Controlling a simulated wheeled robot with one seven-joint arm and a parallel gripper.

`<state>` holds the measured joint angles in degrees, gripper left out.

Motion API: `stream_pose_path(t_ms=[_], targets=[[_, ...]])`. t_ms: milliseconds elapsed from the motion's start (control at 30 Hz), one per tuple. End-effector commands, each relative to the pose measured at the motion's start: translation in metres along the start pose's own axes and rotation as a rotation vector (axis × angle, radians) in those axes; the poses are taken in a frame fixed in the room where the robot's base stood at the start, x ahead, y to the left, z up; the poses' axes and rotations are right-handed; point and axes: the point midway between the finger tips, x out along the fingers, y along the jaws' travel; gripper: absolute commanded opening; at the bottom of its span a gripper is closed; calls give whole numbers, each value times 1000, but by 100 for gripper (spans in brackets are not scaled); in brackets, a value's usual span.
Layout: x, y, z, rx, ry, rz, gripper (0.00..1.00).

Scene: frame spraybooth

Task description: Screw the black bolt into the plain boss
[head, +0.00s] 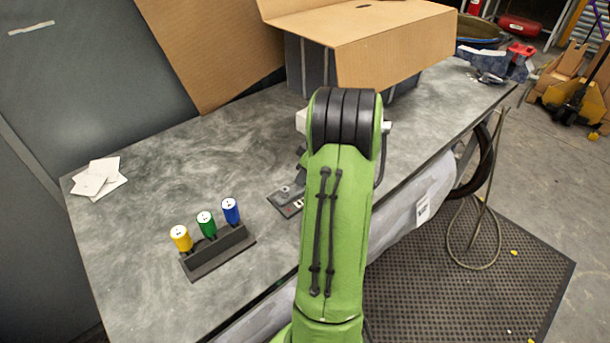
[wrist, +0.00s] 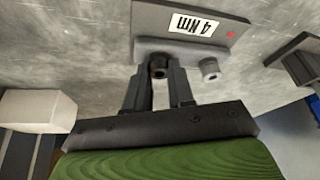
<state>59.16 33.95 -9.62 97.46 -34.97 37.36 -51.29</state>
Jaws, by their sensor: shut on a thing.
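In the wrist view the dark bolt (wrist: 159,70) sits between the fingertips of my gripper (wrist: 160,77), which is shut on it. The bolt is at a grey block on a dark plate (wrist: 193,14). The plate bears a "4 Nm" label, upside down in this view, and a small red mark at its right. A grey boss (wrist: 209,67) stands free to the right of the bolt, on the side of the red mark. The boss under the bolt is hidden, and I cannot tell how deep the bolt sits. In the head view my arm covers most of the plate (head: 287,207).
A dark rack (head: 218,253) with yellow, green and blue-handled tools stands on the grey bench left of the plate. White cards (head: 98,177) lie at the far left. A cardboard box (head: 390,50) stands at the back. Bench between the cards and the box is clear.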

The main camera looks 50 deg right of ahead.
Motion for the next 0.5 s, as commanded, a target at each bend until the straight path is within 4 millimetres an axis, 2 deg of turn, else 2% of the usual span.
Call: stream_pose_path(t_ms=[67,200,300,500], targets=[[1,-1,1,44,-2,17,0],[3,-2,2,263,-2,110,0],[2,-2,2,363,-3,150,0],[1,-1,2,374,-5,152,0]])
